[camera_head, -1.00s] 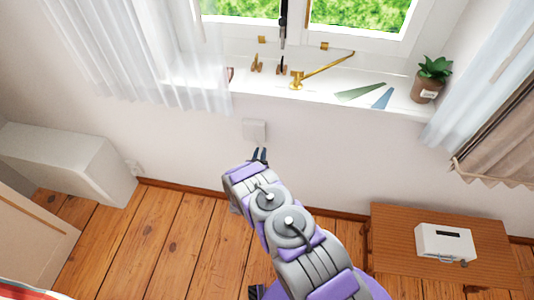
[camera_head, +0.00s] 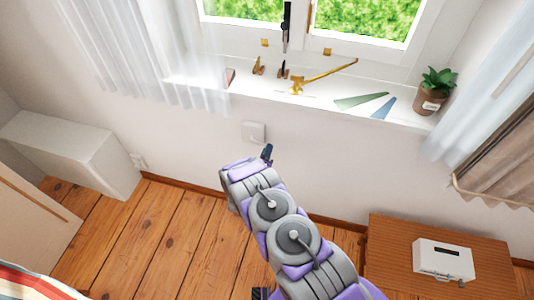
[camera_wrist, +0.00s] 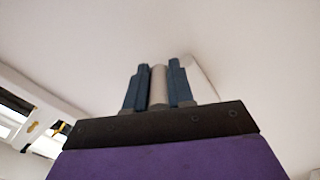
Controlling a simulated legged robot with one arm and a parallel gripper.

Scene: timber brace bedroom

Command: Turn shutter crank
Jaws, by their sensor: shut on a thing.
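The shutter crank shows as a pale grey, rod-like handle (camera_wrist: 158,86) between the two dark blue fingers in the wrist view. My gripper (camera_wrist: 158,72) is shut on this handle, one finger on each side. In the head view my gripper (camera_head: 267,153) is at the wall, just below a small white square plate (camera_head: 253,132) under the window sill. The handle is too small or hidden to make out there. How the handle joins the plate cannot be seen.
The window sill (camera_head: 320,98) above holds a brass window stay (camera_head: 325,74), green and blue flat pieces, and a potted plant (camera_head: 432,91). A wooden table (camera_head: 390,255) with a white box (camera_head: 443,260) stands at lower right. A white cabinet (camera_head: 70,150) is at left.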

